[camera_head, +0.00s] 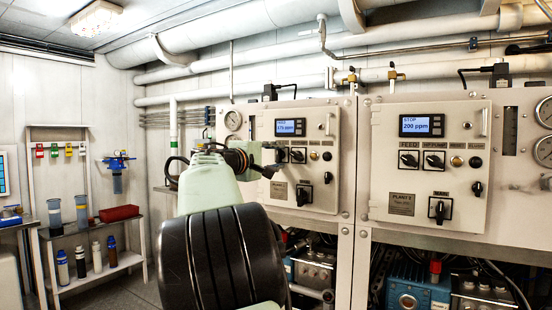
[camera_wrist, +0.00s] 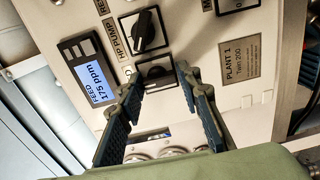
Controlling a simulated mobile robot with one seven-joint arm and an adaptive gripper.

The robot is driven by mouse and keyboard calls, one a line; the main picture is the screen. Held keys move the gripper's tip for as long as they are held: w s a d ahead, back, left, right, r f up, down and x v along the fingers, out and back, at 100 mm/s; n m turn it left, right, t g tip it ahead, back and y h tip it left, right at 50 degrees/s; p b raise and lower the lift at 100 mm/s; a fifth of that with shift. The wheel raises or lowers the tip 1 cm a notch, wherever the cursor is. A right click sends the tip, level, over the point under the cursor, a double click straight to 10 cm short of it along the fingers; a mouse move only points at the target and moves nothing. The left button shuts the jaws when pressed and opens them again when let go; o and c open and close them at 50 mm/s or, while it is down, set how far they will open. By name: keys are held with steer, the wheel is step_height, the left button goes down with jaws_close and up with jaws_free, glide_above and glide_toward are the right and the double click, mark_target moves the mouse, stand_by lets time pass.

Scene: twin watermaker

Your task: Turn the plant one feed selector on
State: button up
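The plant one panel (camera_head: 320,125) is the left of two pale panels in the head view; its nameplate (camera_wrist: 240,58) shows in the wrist view. Its display (camera_wrist: 90,80) reads FEED 175 ppm. The feed selector (camera_wrist: 157,70), a black knob on a square plate, lies just beyond my fingertips and between them in the wrist view. It also shows in the head view (camera_head: 282,155), partly hidden by my gripper. The HP pump selector (camera_wrist: 144,30) is beside it. My gripper (camera_wrist: 160,82) is open, fingers apart; I cannot tell whether they touch the knob.
A similar panel (camera_head: 427,160) stands to the right, its display reading STOP 200 ppm. A main switch (camera_head: 304,194) sits low on the plant one panel. Pipes run overhead. A shelf rack (camera_head: 90,222) with bottles stands at the left.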

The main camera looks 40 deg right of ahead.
steer(key=shift+o, duration=0.2)
steer(key=shift+a, duration=0.1)
steer(key=v, duration=1.2)
